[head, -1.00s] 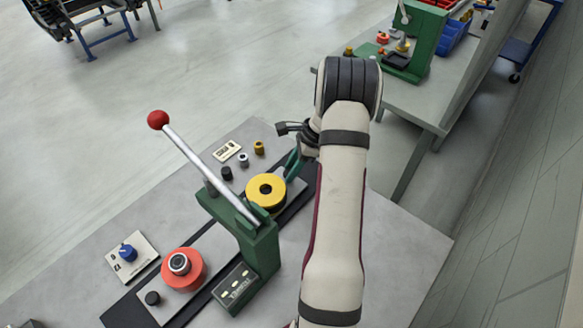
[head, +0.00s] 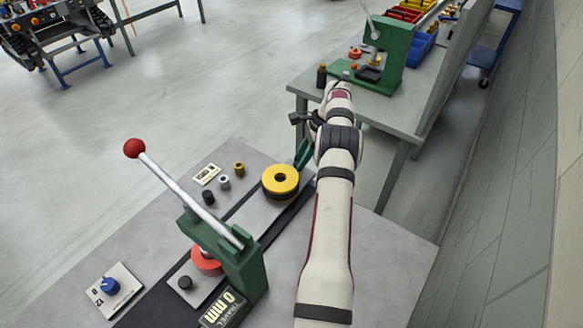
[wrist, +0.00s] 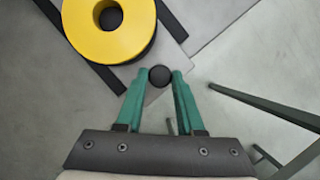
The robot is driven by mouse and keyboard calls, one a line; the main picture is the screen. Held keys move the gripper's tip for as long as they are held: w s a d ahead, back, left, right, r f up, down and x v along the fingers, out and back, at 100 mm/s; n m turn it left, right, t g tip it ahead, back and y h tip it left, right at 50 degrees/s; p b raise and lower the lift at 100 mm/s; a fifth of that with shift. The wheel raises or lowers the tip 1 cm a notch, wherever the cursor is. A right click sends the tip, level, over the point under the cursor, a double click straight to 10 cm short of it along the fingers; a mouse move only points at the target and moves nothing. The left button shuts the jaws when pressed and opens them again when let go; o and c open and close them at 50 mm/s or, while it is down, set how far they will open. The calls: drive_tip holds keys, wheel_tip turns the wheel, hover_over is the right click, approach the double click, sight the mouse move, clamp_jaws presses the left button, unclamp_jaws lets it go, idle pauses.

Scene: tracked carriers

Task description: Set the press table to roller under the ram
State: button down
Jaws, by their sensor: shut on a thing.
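The press (head: 240,270) is green, with a long lever ending in a red ball (head: 134,148). Its grey sliding table (head: 262,212) runs on dark rails. A yellow ring-shaped fixture (head: 281,177) stands on the table's far part, clear of the press. A red fixture (head: 206,262) is beside the press head and partly hidden by it, so I cannot tell if it is centred under the ram. My gripper (wrist: 160,78), with green fingers, is shut on a round black knob (wrist: 160,73) at the table's far end, just past the yellow fixture (wrist: 85,45).
A card with a blue knob (head: 109,286) lies left of the press. Several small cylinders, one brass (head: 239,168), stand behind the rails near a pale card (head: 206,174). A second bench (head: 400,115) with another green press stands at the back right.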

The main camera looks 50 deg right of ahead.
drive_tip(key=shift+d, duration=0.25)
drive_tip(key=c, duration=0.5)
unclamp_jaws()
drive_tip(key=shift+c, duration=0.2)
drive_tip(key=shift+r, duration=0.15)
drive_tip(key=v, duration=0.7)
drive_tip(key=shift+r, duration=0.15)
